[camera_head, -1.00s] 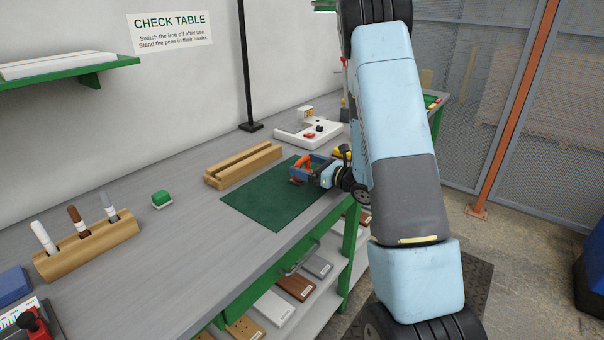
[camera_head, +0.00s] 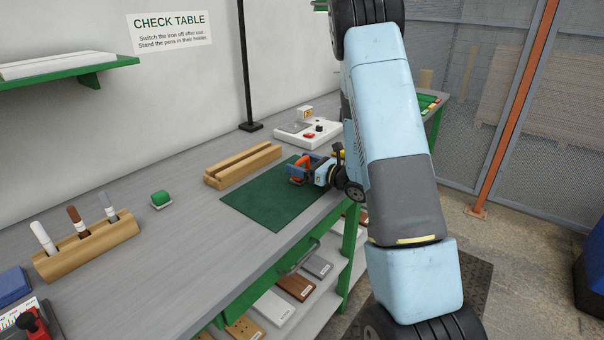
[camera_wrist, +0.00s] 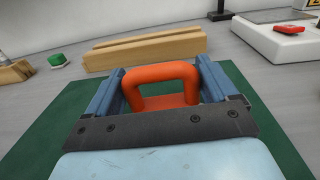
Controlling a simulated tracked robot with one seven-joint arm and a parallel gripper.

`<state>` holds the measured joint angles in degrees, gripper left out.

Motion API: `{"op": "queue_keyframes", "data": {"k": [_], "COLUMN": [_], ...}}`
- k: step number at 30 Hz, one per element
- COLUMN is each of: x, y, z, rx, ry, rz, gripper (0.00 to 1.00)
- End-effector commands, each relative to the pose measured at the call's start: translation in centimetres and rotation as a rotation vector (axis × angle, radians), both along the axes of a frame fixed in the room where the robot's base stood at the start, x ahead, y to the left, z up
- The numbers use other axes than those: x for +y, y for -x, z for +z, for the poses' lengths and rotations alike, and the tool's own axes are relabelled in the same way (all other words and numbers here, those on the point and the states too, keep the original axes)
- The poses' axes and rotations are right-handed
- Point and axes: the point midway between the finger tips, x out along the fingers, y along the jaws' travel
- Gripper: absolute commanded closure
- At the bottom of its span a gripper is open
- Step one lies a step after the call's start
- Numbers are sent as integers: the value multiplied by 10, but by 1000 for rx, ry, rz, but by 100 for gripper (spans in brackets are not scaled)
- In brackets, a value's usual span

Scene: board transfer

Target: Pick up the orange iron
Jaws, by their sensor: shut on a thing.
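The orange iron (camera_wrist: 160,75) shows its looped handle in the wrist view, between the two blue fingers of my gripper (camera_wrist: 158,85). The fingers are shut on it, one on each side. In the head view the orange iron (camera_head: 297,180) is a small orange shape at the gripper (camera_head: 304,168), over the green mat (camera_head: 262,205). My gripper and wrist hide much of the iron there. I cannot tell whether the iron touches the mat.
A grooved wooden block (camera_head: 243,166) lies behind the mat. A white device (camera_head: 300,133) with a red switch stands at the back. A pen holder (camera_head: 88,245) with several pens and a green button (camera_head: 160,198) are to the left. The grey table between is clear.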

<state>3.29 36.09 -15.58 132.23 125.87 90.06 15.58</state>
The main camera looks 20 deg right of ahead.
Motion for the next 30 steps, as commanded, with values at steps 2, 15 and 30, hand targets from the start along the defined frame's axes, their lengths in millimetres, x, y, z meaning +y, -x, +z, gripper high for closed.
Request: {"op": "queue_keyframes", "data": {"k": [2, 15, 30], "x": [0, -1, -47], "y": [0, 0, 34], "z": [0, 12, 96], "rx": [0, -4, -5], "ry": [0, -1, 1], "rz": [-1, -1, -6], "gripper": [58, 59, 59]}}
